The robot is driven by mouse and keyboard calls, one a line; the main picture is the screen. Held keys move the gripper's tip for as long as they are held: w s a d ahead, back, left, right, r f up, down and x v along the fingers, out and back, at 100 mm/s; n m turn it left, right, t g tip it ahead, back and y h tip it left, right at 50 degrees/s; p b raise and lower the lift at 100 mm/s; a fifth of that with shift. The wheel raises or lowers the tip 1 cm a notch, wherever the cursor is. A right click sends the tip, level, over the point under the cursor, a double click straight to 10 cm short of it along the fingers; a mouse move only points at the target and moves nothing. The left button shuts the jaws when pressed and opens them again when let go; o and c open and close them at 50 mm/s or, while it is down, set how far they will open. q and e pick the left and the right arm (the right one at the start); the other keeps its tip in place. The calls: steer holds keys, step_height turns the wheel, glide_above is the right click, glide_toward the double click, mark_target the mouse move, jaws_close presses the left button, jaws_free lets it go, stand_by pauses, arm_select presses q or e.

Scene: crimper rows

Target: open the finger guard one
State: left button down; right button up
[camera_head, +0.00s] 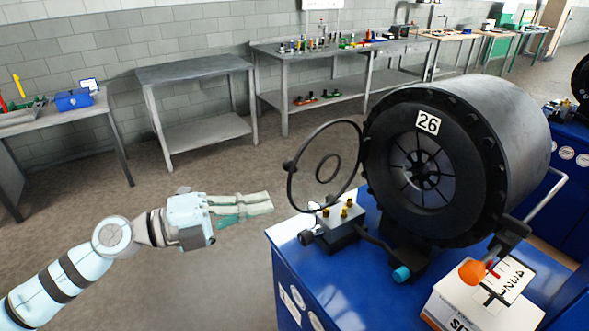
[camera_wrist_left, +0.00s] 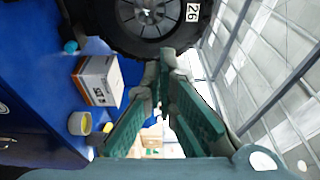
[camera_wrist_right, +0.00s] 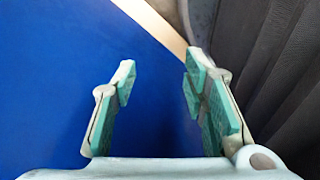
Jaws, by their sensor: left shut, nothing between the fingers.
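The crimper marked 26 (camera_head: 428,175) stands on a blue bench, its round die head facing front left. The finger guard (camera_head: 291,190), a thin dark ring with a clear pane and a smaller inner ring, stands swung out to the left of the die head, leaving the dies uncovered. A small dark knob (camera_head: 288,166) is on its outer left edge. My left gripper (camera_head: 270,203) is shut and empty, left of the guard and apart from it. In the left wrist view my left gripper (camera_wrist_left: 161,62) points toward the die head. My right gripper (camera_wrist_right: 160,62) is open and empty above a blue surface.
A block with yellow knobs (camera_head: 340,221) sits under the guard. A white box (camera_head: 465,310) and an orange knob (camera_head: 472,271) are at the right. Grey tables (camera_head: 195,72) line the back wall. The floor left of the bench is clear.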

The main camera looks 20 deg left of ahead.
mark_target(292, 184)
arm_select(q)
steer(key=w+d, duration=0.1)
steer(key=w, duration=0.1)
steer(key=w+d+p, duration=0.1)
steer(key=w+d, duration=0.1)
steer(key=w, duration=0.1)
steer(key=w+d+p, duration=0.1)
steer(key=w+d, duration=0.1)
steer(key=w, duration=0.1)
steer(key=shift+w+f, duration=0.1)
steer(key=shift+f, duration=0.1)
steer(key=shift+w+a, duration=0.15)
steer(key=shift+a, duration=0.5)
steer(key=shift+d, duration=0.1)
steer(key=shift+d, duration=0.1)
